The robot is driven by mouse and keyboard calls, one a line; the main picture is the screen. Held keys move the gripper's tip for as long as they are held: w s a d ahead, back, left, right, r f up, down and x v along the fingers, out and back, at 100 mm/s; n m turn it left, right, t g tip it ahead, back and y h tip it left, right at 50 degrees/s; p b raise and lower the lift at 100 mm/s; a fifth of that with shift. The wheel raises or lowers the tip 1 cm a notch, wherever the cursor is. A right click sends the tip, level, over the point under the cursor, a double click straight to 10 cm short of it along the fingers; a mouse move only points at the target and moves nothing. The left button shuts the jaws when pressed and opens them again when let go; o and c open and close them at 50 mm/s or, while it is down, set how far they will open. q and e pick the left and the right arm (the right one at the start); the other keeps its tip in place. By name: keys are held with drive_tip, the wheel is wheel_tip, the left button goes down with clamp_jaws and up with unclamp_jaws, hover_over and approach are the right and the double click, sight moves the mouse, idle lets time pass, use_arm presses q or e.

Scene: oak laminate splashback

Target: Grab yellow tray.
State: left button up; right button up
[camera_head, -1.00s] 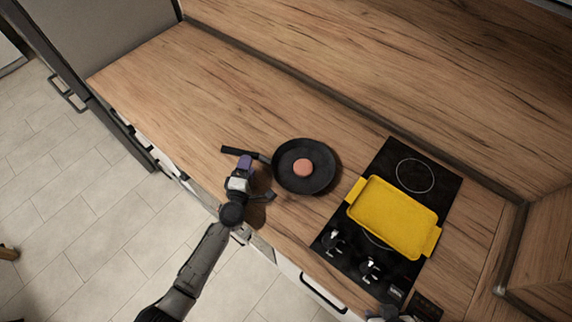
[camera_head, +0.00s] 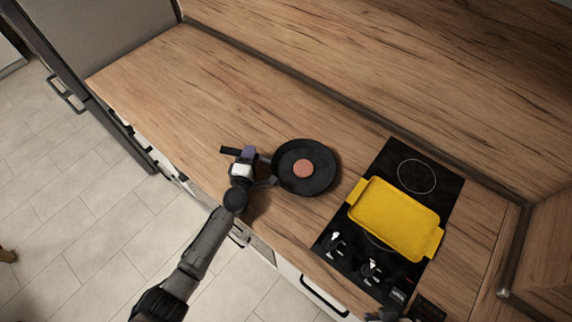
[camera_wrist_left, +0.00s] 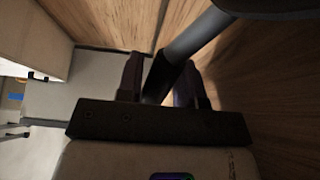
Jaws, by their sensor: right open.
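The yellow tray (camera_head: 394,218) lies flat on the black cooktop at the right of the head view, with a handle at each end. My left gripper (camera_head: 250,167) is at the handle of the black frying pan, well left of the tray. In the left wrist view the grey pan handle (camera_wrist_left: 185,48) passes between the two fingers (camera_wrist_left: 160,80); they look open, with a gap beside the handle. A small part of my right gripper (camera_head: 384,315) shows at the bottom edge, below the cooktop's front; its fingers are mostly cut off.
The black frying pan (camera_head: 320,178) stands on the wooden counter (camera_head: 180,90) left of the cooktop (camera_head: 440,190) with a round orange-brown piece (camera_head: 303,168) in it. Several knobs (camera_head: 371,270) line the cooktop's front. The counter's left part is clear.

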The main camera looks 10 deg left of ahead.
use_arm(q)
clamp_jaws()
use_arm(e)
drive_tip(key=shift+s+d, duration=0.1)
drive_tip(key=shift+d, duration=0.05)
use_arm(q)
drive_tip(key=shift+w+r, duration=0.1)
drive_tip(key=shift+r, duration=0.15)
